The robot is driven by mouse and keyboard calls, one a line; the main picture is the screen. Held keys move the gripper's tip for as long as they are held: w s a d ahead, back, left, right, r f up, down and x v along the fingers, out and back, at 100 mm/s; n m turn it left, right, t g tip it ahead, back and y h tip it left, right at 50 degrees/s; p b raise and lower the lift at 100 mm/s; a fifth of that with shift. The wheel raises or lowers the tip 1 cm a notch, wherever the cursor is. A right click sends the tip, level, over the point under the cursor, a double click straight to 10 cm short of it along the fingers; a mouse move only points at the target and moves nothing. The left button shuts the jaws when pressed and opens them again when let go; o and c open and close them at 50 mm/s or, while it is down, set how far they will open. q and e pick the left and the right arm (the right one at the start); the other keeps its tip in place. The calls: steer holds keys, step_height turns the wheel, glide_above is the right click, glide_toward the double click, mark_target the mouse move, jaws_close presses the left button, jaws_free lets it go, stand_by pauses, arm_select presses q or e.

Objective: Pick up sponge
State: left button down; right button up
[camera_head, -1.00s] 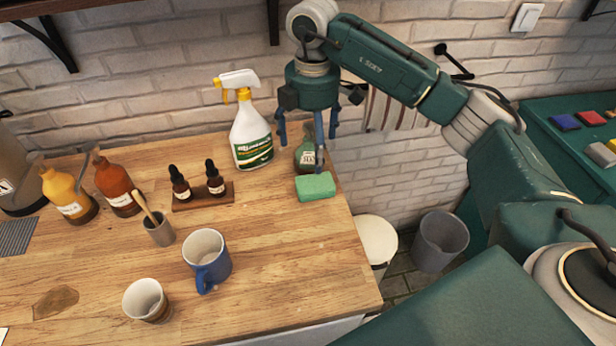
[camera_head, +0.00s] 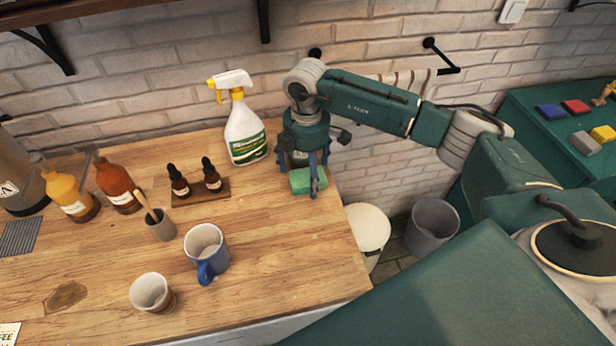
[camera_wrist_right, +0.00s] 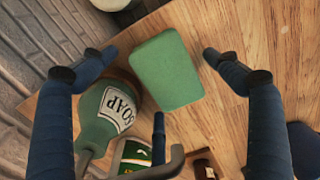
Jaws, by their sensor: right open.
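The green sponge (camera_head: 306,181) lies on the wooden counter near its right edge. My right gripper (camera_head: 300,180) is lowered over it from above, with fingers on both sides. In the right wrist view the sponge (camera_wrist_right: 167,70) lies between the spread fingers of the right gripper (camera_wrist_right: 160,58), with a gap to the finger on the right. The finger on the left is also apart from it. The gripper is open and holds nothing. My left gripper is not in view.
A green soap bottle (camera_wrist_right: 112,108) stands right beside the sponge. A white spray bottle (camera_head: 245,135) stands to its left. Dropper bottles on a wooden stand (camera_head: 190,196), a blue mug (camera_head: 206,250) and a cup (camera_head: 152,293) are further left. The counter in front is clear.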

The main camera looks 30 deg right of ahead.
mark_target(307, 174)
steer(key=c, duration=0.9)
steer(key=shift+s+r+b, duration=0.15)
steer(key=shift+r+b, duration=0.15)
steer(key=shift+b, duration=0.4)
step_height(307, 174, up, 6)
steer(key=b, duration=0.2)
steer(key=shift+r+b, duration=0.25)
steer(key=shift+b, duration=0.05)
steer(key=s+a+p, duration=0.1)
steer(key=s+a, duration=0.1)
steer(key=s, duration=0.7)
steer(key=s+a+p, duration=0.1)
steer(key=s+a, duration=0.2)
steer(key=s, duration=0.7)
steer(key=shift+p, duration=0.35)
steer(key=shift+o, duration=0.5)
